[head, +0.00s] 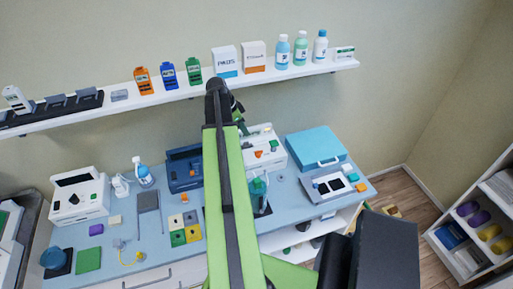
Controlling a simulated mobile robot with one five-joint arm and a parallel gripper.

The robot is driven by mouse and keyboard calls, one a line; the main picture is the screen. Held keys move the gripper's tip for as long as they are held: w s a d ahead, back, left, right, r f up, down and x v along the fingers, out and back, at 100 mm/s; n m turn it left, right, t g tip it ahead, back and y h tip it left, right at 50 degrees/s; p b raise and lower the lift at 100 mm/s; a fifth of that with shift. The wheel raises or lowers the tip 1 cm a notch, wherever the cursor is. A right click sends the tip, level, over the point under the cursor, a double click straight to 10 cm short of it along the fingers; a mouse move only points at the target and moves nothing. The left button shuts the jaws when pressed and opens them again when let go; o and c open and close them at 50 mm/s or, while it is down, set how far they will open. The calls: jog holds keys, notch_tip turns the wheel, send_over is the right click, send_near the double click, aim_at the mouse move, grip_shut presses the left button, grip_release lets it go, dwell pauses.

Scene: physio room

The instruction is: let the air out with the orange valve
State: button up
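I cannot tell for sure which orange part is the valve. Small orange parts show on the front of a dark blue device (184,170) and on a white device (264,147) on the bench. A small yellow-orange piece (139,256) with a thin tube lies near the bench's front left. My green arm rises through the middle of the view and bends over near the shelf. My gripper (242,128) seems to be at the dark end beyond the bend, in front of the white device; its fingers are too small and dark to make out.
A wall shelf (110,112) with bottles and boxes runs close behind my arm. The blue-grey bench (110,255) also holds another white device (80,197), coloured blocks (185,229), a spray bottle (144,174) and a blue-lidded case (315,147). A rack (482,225) stands at right.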

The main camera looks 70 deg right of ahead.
aim_at(258, 151)
jog(key=b+x, duration=1)
jog(key=x, duration=0.1)
jog(key=b+x, duration=0.5)
jog(key=x, duration=0.1)
jog(key=shift+w+a+f+b, duration=0.2)
jog(key=shift+w+b, duration=0.1)
jog(key=shift+b, duration=0.1)
jog(key=shift+s+d+f, duration=0.15)
jog(key=shift+f, duration=0.05)
jog(key=shift+r, duration=0.1)
